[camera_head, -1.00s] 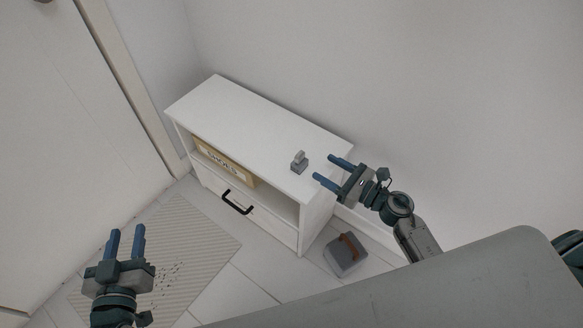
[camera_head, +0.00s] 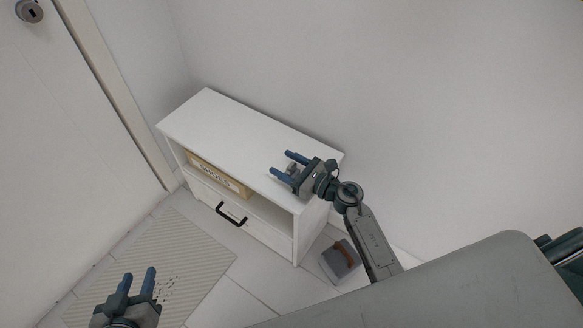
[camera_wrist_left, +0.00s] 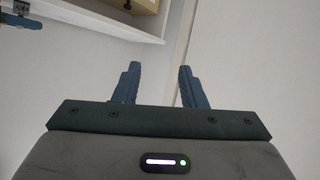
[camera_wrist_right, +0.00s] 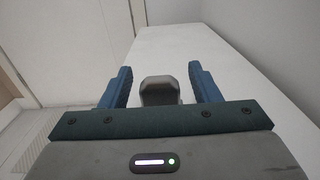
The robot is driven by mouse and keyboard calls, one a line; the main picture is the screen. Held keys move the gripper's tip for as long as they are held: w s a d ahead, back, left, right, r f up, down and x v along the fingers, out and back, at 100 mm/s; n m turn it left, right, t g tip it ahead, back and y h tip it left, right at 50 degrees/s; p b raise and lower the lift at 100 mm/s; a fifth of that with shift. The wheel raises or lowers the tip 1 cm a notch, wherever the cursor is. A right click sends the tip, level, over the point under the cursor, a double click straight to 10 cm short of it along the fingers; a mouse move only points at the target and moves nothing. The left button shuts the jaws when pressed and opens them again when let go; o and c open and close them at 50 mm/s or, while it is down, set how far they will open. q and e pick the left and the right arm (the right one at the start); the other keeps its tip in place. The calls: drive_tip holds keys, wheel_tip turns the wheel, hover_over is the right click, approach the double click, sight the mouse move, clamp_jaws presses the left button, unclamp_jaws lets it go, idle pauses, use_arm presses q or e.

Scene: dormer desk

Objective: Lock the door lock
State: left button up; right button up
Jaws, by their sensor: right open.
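The door lock (camera_head: 29,11) is a round metal plate with a keyhole on the white door (camera_head: 50,100), at the top left of the head view. A small grey object (camera_wrist_right: 160,91), likely the key's grip, stands on the white cabinet top. It sits between the open fingers of my right gripper (camera_wrist_right: 160,88) in the right wrist view, with gaps on both sides. In the head view, my right gripper (camera_head: 283,164) mostly hides it. My left gripper (camera_head: 137,282) is open and empty above the floor mat, far from the lock.
The white cabinet (camera_head: 240,128) has a labelled shoes box (camera_head: 216,173) on its shelf and a black-handled drawer (camera_head: 231,214). A grey box with a brown handle (camera_head: 341,261) stands on the floor at right. A striped mat (camera_head: 190,250) lies before the door.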

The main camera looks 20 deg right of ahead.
clamp_jaws()
drive_tip(key=shift+r, duration=0.1)
